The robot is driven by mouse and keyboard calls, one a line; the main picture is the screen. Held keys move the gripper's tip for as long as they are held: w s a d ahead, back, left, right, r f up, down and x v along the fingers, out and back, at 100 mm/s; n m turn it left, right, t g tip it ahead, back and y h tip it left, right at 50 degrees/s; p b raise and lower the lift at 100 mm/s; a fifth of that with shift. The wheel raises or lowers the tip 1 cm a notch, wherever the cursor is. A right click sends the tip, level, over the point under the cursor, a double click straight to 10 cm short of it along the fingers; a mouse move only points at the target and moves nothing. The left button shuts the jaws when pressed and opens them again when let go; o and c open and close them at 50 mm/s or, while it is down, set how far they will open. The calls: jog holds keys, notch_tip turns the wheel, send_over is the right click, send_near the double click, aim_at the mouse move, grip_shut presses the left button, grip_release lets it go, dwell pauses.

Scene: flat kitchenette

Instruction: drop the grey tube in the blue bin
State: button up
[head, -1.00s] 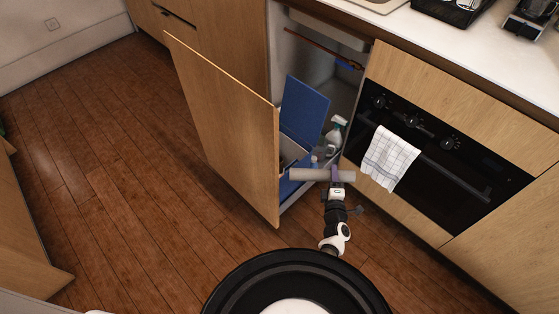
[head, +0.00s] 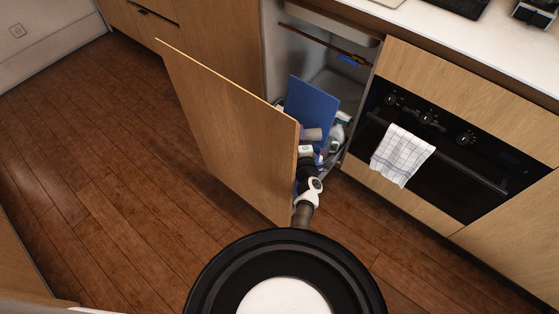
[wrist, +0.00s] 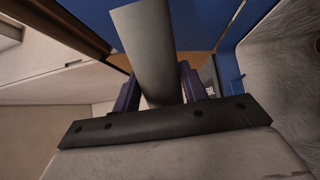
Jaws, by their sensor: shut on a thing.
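My gripper (head: 305,149) is shut on the grey tube (head: 311,134), in the opening of the under-counter cabinet. In the wrist view the tube (wrist: 150,45) stands between the two purple fingers (wrist: 160,88) and extends away from them. The blue bin shows as a raised blue panel (head: 312,103), which looks like its lid, just behind the tube. Blue surfaces (wrist: 205,22) also show beyond the tube in the wrist view. The bin's body is mostly hidden by the cabinet door and my arm, so I cannot tell whether the tube is over its opening.
The wooden cabinet door (head: 225,130) stands open, close on the left of my arm. A spray bottle (head: 338,131) stands right of the blue panel. The oven (head: 450,150) with a checked towel (head: 401,154) is at the right. The wooden floor (head: 100,170) left of the door is clear.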

jog(key=shift+w+a+f, duration=0.1)
jog(key=shift+w+a, duration=0.05)
notch_tip(320, 180, down, 6)
jog(key=b, duration=0.6)
jog(key=o, duration=0.9)
jog(key=shift+s+d+b, duration=0.1)
jog(key=shift+s+d, duration=0.1)
jog(key=shift+s, duration=1.05)
jog(key=shift+s+d+b, duration=0.15)
jog(key=shift+s, duration=1.1)
jog(key=shift+s+d+b, duration=0.1)
jog(key=shift+s+d, duration=0.1)
jog(key=shift+s, duration=1.05)
